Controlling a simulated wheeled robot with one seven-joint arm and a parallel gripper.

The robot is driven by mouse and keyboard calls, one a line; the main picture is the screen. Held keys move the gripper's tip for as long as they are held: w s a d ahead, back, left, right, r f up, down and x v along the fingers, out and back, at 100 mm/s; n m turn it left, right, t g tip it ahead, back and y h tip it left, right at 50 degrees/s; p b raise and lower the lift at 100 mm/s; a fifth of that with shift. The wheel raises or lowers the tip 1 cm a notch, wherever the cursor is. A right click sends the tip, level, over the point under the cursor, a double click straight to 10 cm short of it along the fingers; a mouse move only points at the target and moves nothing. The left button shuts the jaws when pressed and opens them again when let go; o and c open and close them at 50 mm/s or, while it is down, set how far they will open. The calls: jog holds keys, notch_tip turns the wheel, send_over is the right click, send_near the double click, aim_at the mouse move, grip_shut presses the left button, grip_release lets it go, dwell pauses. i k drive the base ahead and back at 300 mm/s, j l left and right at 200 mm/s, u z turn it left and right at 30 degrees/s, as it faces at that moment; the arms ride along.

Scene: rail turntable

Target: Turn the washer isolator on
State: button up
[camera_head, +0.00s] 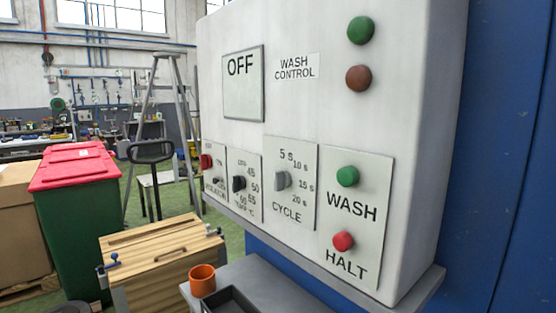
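The wash control panel (300,100) is a white box filling the middle and right of the view. The washer isolator plate (221,160) is at its lower left edge, seen at a steep angle, with "ISOLATOR" lettering at the bottom. A red knob (206,161) stands out at the plate's left, and a small dark part shows lower on it. The isolator's setting is too small and oblique to read. The display (244,92) above reads "OFF". My gripper is not in view.
Right of the isolator are a black temperature knob (239,183), a grey cycle knob (282,180), the green WASH button (347,176) and red HALT button (343,241). Below are a grey shelf (275,285) and orange cup (202,280). A wooden-topped bench (160,245) and red-lidded bin (75,165) stand left.

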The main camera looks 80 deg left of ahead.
aim_at(206, 161)
jog(key=u, duration=2.95)
jog(key=i+j+u, duration=0.1)
jog(key=i+u, duration=0.3)
jog(key=i, duration=0.65)
